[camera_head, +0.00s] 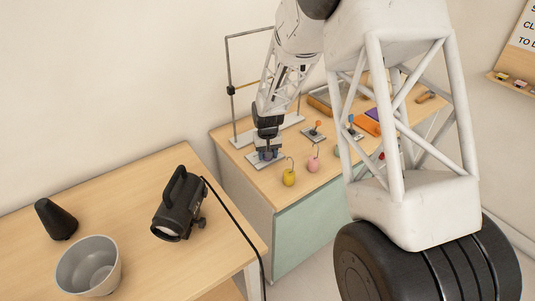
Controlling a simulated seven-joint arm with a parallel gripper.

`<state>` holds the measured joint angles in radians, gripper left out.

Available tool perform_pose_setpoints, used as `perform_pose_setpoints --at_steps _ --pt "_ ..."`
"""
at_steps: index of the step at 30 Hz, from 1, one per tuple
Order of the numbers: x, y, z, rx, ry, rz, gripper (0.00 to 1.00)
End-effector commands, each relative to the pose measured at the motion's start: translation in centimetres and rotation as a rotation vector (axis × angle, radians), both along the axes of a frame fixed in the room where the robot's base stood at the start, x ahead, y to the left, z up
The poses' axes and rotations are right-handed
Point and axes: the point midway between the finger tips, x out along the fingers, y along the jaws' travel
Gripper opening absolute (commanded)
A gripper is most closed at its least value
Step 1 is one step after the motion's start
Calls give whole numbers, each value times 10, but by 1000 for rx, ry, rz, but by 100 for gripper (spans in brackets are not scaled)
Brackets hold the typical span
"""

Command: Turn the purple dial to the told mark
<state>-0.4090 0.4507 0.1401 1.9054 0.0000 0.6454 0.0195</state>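A small, dark purple-blue dial (267,155) sits on a grey plate (251,160) at the near left part of the far table. My gripper (268,148) points down right over the dial. Its black fingers cover much of the dial, and they look close to it or touching it. At this size I cannot tell whether the fingers are closed on the dial. No mark or scale on the plate can be read.
A yellow hooked weight (289,178) and a pink one (314,164) stand right of the plate. Behind are a lever with an orange knob (317,125) and a metal frame (231,92). The near table holds a black lamp (178,208), a grey bucket (88,267) and a black cone (56,220).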

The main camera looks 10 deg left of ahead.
Motion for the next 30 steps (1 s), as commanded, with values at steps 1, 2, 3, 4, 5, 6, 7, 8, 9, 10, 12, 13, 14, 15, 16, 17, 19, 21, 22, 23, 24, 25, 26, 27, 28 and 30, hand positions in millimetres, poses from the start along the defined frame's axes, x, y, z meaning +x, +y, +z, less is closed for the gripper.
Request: perform_pose_setpoints --at_steps 1,2,3,4,5,6,7,8,9,10,12,13,14,15,16,17,19,21,22,23,24,25,26,27,28,30 --pt "0 0 1 0 -1 -28 22" --pt "0 0 0 0 -1 -48 22" --pt "0 0 1 0 -1 -77 22" --pt "1 0 1 1 -2 -101 22" --pt "0 0 1 1 -2 -126 22" --pt "0 0 1 0 -1 -160 22" --pt "0 0 1 1 -2 -186 22" --pt "0 0 1 1 -2 -213 22" --pt "0 0 1 0 -1 -250 22" --pt "1 0 1 1 -2 -278 22" --pt "0 0 1 1 -2 -345 22" --pt "0 0 1 0 -1 -373 22" --pt "0 0 1 1 -2 -402 22" --pt "1 0 1 2 -2 -440 22" --pt "1 0 1 1 -2 -469 22" --pt "1 0 1 0 -1 -497 22" --pt "1 0 1 1 -2 -564 22" --pt "0 0 1 0 -1 -631 22" --pt "0 0 1 0 -1 -659 22" --pt "1 1 1 2 -2 -688 22" --pt "1 1 1 2 -2 -726 22" --pt "1 1 1 2 -2 -754 22" --pt "1 1 1 0 -1 -783 22" --pt "0 1 1 0 -1 -821 22" --pt "0 1 1 0 -1 -849 22" --pt "1 1 1 1 -1 -916 22"
